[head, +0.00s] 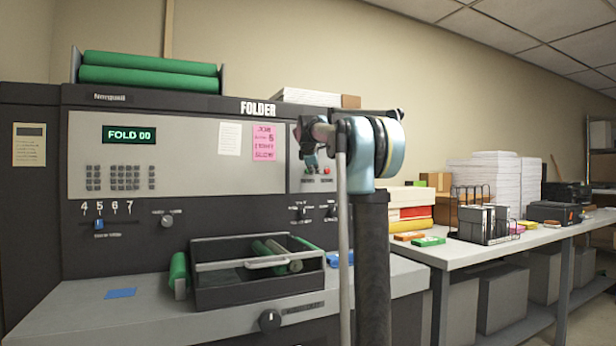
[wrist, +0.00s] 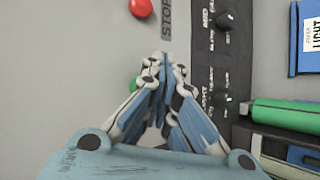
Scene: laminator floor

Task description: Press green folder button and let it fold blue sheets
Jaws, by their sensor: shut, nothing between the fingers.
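The folder machine (head: 190,150) fills the left and middle of the head view, its display reading FOLD 00. In the wrist view a green button (wrist: 134,85) shows at the left of my gripper (wrist: 164,62), partly covered by a finger. A red button (wrist: 141,8) beside a STOP label is above it. My gripper is shut and empty, its tips close to the panel; I cannot tell whether they touch it. In the head view my gripper (head: 308,146) is in front of the right-hand control panel. A blue sheet (head: 120,293) lies flat on the machine's front shelf.
Dark knobs (wrist: 225,20) lie right of the fingers in the wrist view. At right, a table (head: 470,252) bears paper stacks (head: 495,180) and a wire rack (head: 470,215).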

